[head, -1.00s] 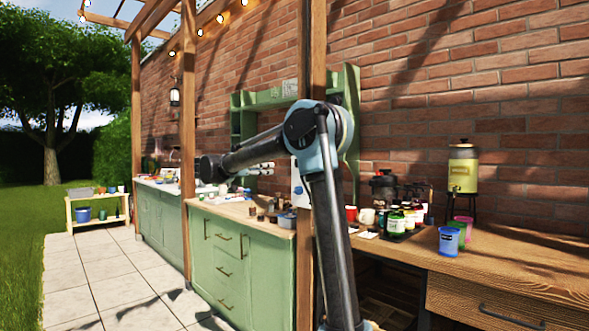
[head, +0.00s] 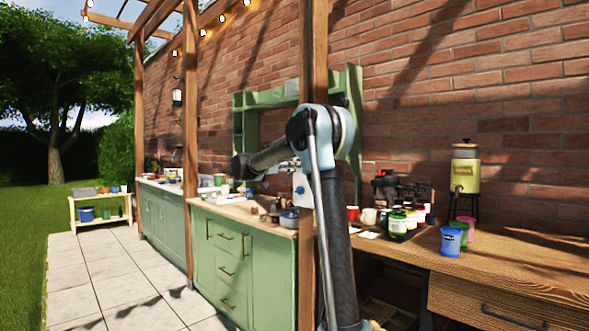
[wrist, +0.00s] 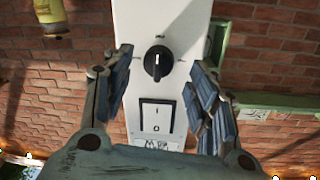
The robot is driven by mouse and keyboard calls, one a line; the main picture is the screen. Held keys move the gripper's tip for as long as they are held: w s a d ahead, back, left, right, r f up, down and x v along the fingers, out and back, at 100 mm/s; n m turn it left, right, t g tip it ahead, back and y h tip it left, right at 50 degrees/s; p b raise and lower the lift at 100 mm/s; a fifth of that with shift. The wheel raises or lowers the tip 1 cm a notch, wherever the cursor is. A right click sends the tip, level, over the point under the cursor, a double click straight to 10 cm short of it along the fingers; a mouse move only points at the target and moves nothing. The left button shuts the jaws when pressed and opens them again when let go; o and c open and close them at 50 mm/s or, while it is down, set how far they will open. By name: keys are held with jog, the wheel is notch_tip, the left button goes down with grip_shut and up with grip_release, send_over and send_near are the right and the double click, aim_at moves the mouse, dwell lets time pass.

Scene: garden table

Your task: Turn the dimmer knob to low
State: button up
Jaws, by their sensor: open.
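The dimmer knob (wrist: 158,63) is black and round with a raised grip, on a white panel (wrist: 182,20) in the wrist view. Its grip stands about vertical in the picture; the small markings around it are too small to read.
Below the panel, a wooden counter (head: 240,212) on green cabinets holds small items. At right, a wooden table (head: 500,265) holds jars, cups (head: 450,242) and a drink dispenser (head: 466,170). A green shelf (head: 265,97) is on the brick wall behind.

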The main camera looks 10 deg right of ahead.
jog(key=shift+x, duration=1.8)
jog(key=c, duration=1.1)
